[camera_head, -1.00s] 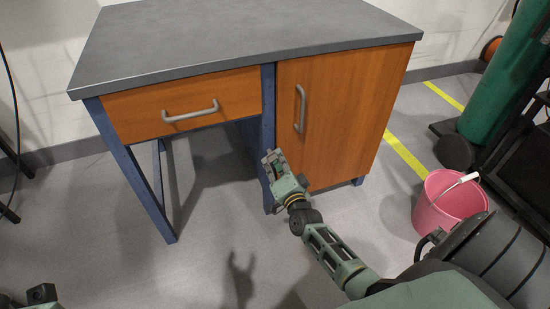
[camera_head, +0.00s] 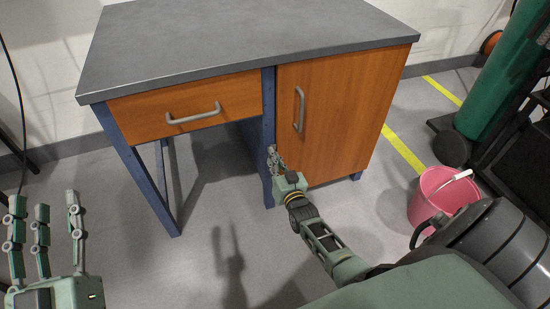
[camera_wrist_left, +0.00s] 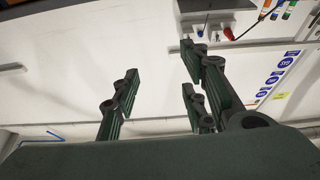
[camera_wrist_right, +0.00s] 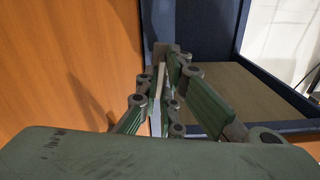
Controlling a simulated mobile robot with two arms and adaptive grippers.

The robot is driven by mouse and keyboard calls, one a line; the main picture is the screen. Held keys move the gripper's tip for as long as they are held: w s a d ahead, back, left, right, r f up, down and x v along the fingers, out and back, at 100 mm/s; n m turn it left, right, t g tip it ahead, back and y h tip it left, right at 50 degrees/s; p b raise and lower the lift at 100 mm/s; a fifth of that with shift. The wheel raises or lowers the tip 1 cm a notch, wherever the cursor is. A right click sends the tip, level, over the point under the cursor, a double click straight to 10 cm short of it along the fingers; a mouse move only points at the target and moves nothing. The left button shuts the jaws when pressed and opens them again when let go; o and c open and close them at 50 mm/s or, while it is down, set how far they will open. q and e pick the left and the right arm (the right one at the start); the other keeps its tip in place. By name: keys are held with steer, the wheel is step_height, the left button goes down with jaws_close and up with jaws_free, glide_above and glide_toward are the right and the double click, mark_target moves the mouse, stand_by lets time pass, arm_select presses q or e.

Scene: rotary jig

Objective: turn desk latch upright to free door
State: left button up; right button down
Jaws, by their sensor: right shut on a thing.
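The desk (camera_head: 230,40) has an orange door (camera_head: 345,115) with a grey handle, and the door is closed. My right gripper (camera_head: 274,158) is at the blue post left of the door's lower edge. In the right wrist view its fingers are shut on a narrow, pale bar, the desk latch (camera_wrist_right: 157,95). The fingers hide much of the latch, and its exact angle is hard to tell. My left gripper (camera_head: 45,208) is raised at the lower left, its fingers apart and empty, away from the desk. It also shows open in the left wrist view (camera_wrist_left: 155,90).
An orange drawer (camera_head: 185,108) with a handle is left of the blue post (camera_head: 268,115). A pink bucket (camera_head: 440,205) stands on the floor at the right, near a green cylinder (camera_head: 495,85). The floor before the desk is clear.

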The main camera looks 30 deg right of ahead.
arm_select(q)
steer(key=shift+w+f+g+y, duration=0.2)
steer(key=shift+f+g, duration=0.1)
steer(key=shift+f, duration=0.25)
steer(key=shift+w+f+g+y, duration=0.1)
steer(key=shift+f+g+y, duration=0.15)
steer(key=shift+f, duration=0.3)
arm_select(e)
steer(key=shift+n, duration=0.9)
steer(key=c, duration=1.9)
jaws_free()
steer(key=v, duration=1.2)
